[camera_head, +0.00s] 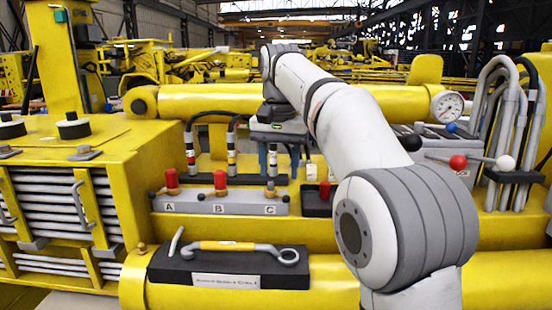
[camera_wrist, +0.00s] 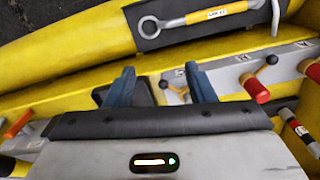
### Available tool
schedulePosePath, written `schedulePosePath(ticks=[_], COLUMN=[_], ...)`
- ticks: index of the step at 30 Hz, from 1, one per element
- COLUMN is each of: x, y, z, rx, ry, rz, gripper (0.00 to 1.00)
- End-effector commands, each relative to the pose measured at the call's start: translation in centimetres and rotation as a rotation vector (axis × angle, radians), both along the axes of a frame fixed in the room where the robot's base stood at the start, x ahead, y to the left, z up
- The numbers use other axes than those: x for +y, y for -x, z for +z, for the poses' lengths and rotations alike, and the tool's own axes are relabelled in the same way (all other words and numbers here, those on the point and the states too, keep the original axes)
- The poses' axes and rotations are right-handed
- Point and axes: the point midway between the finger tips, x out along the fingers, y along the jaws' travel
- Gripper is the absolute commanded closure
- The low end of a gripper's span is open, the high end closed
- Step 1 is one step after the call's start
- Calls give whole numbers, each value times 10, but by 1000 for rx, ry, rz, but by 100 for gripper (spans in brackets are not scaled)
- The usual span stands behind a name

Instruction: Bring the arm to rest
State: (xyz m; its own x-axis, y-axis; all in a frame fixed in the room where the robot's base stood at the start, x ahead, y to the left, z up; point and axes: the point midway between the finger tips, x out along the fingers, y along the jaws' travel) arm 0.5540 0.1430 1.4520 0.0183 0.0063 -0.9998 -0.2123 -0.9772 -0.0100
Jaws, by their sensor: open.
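My arm reaches from the lower right across the middle of the head view. My gripper (camera_head: 283,170) hangs fingers-down near the C end of the grey lever panel (camera_head: 200,206). Its two blue fingers are apart, and the gripper also shows open in the wrist view (camera_wrist: 160,76). Nothing is visibly held. Two red-knobbed levers stand at A (camera_head: 172,180) and B (camera_head: 220,181).
A dark tray (camera_head: 170,268) with a yellow-handled wrench (camera_head: 230,246) lies in front of the panel. Hoses with metal fittings (camera_head: 232,150) stand behind it. A gauge (camera_head: 447,106) and a box with red and white knobs (camera_head: 440,152) are right. Yellow beams surround the arm.

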Motion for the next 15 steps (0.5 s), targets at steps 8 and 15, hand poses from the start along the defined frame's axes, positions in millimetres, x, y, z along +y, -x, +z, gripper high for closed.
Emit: schedulePosePath(ticks=[8,15], x=[-28,-66], y=[24,69], z=[-23,-68], rx=[-38,-96], ry=[-7,-10], rz=[26,69], gripper=[50,50])
